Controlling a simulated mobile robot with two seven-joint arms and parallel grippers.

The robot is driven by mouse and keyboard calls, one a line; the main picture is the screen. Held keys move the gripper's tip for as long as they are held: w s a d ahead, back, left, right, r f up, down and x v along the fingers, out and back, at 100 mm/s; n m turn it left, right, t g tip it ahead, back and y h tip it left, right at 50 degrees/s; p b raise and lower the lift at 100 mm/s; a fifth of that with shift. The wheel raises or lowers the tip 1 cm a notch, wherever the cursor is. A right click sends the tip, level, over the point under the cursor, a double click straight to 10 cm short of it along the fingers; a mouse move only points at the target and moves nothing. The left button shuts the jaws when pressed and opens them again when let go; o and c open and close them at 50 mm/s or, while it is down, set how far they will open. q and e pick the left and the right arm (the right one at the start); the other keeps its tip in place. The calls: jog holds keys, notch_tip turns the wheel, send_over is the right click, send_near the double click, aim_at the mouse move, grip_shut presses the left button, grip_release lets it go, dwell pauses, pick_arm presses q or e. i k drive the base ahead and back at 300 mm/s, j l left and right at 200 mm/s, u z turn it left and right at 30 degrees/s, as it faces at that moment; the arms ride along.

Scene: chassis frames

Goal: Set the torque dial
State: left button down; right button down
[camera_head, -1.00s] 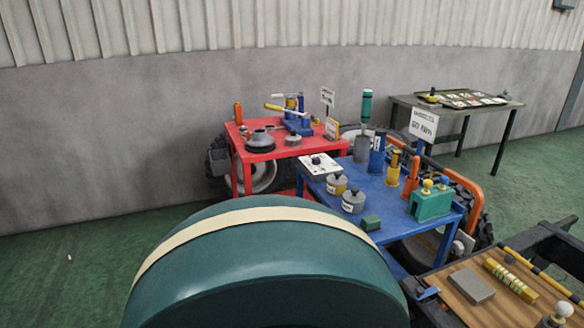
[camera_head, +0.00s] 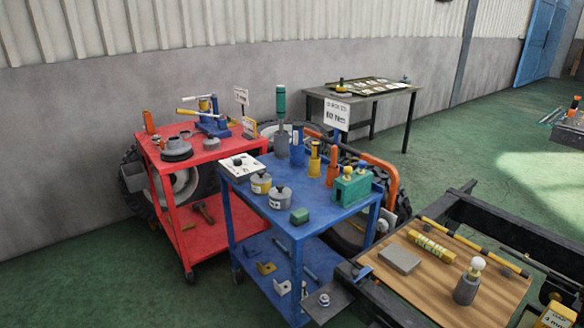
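A white box with a black knob (camera_head: 238,160), which looks like the dial, sits at the back left corner of the blue cart's top (camera_head: 268,184). Its markings are too small to read. Two grey and yellow pots stand just in front of it, apart from the box. Neither of my grippers is in view.
A red cart (camera_head: 205,236) with a blue press (camera_head: 212,122) stands left of the blue cart. A dark chassis frame with a wooden board (camera_head: 440,285) fills the lower right. A grey table (camera_head: 385,98) stands behind. Green floor is open at the lower left.

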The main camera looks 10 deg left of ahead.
aim_at(237, 162)
jog(key=u, duration=0.65)
jog(key=z, duration=0.4)
jog(key=i+j+z, duration=0.1)
jog(key=z, duration=0.3)
jog(key=j+z, duration=0.1)
jog(key=z, duration=0.3)
jog(key=j+z, duration=0.1)
jog(key=z, duration=0.3)
jog(key=i+j+z, duration=0.1)
jog(key=j+z, duration=0.7)
jog(key=j, duration=0.2)
jog(key=j+z, duration=0.15)
jog(key=j, duration=0.2)
jog(key=k+j+z, duration=0.2)
jog(key=j, duration=0.15)
jog(key=j+z, duration=0.15)
jog(key=j, duration=0.15)
jog(key=k+j, duration=0.15)
jog(key=j, duration=0.3)
jog(key=k+j+z, duration=0.1)
jog(key=j, duration=0.3)
jog(key=k+j, duration=0.2)
jog(key=j, duration=0.2)
jog(key=k+j+z, duration=0.1)
jog(key=j, duration=0.35)
jog(key=k+j, duration=0.2)
jog(key=j, duration=0.2)
jog(key=z, duration=0.05)
